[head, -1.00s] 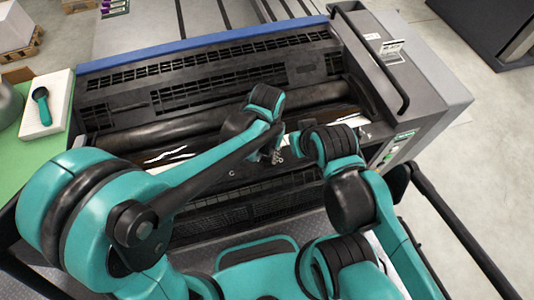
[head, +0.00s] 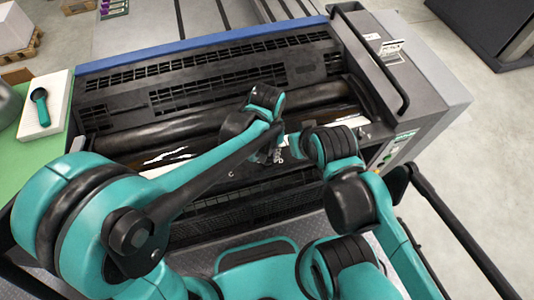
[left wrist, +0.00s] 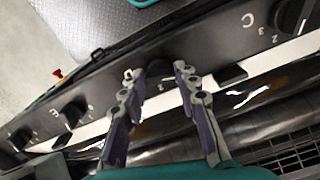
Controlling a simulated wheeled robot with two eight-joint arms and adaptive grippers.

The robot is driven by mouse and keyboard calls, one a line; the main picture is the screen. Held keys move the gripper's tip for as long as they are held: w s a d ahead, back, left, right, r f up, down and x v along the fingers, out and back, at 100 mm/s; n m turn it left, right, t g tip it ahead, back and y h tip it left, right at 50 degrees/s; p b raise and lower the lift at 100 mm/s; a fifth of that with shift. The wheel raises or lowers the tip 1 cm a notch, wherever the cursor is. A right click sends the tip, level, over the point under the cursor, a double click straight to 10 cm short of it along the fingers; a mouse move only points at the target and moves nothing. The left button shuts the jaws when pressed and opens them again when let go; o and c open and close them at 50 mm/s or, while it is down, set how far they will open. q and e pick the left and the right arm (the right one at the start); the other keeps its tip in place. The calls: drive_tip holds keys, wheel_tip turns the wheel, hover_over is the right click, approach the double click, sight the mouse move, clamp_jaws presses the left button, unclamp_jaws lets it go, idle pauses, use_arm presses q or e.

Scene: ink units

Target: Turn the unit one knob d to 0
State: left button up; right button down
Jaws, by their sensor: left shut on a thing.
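In the left wrist view a dark bar carries a row of black knobs. My left gripper (left wrist: 156,72) has its two fingers on either side of a dark knob (left wrist: 158,73), between the knob marked C (left wrist: 291,16) and the knob marked E (left wrist: 72,113); by its place it is knob d. The gripper is shut on it. The fingers hide much of this knob, and I cannot read its setting. In the head view the left gripper (head: 268,153) is at the front bar of the ink unit (head: 215,62). My right gripper does not show.
Another knob (left wrist: 20,139) is at the left end of the row. Black rollers (head: 180,128) lie behind the bar. My right arm bends close beside the left wrist. A black handrail (head: 372,62) stands at the unit's right side.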

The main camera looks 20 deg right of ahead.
use_arm(q)
drive_tip(key=o, duration=1.2)
drive_tip(key=shift+c, duration=0.2)
wheel_tip(320, 180, up, 12)
